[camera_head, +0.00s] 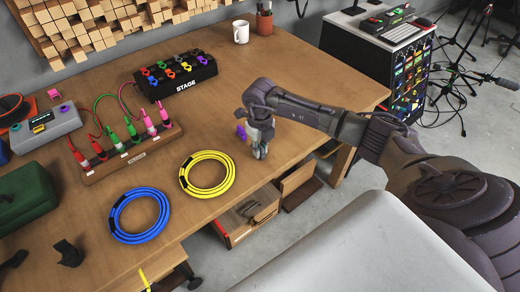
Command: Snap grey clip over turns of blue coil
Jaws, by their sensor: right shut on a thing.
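The blue coil (140,236) lies flat on the wooden table near its front edge, with dark bands around its turns. My right gripper (260,153) points down above the table, to the right of both coils and apart from them. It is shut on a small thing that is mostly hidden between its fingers. A small purple piece (241,132) shows at its left side; I cannot tell whether it is held or lies behind. I cannot make out the grey clip for certain. My left gripper is not in view.
A yellow coil (207,192) lies between the blue coil and my right gripper. Behind stand a black STAGE box (176,83) with coloured clips and a wooden block (128,153) with coloured plugs. A green case (24,200) and a dark piece (68,252) are left of the blue coil.

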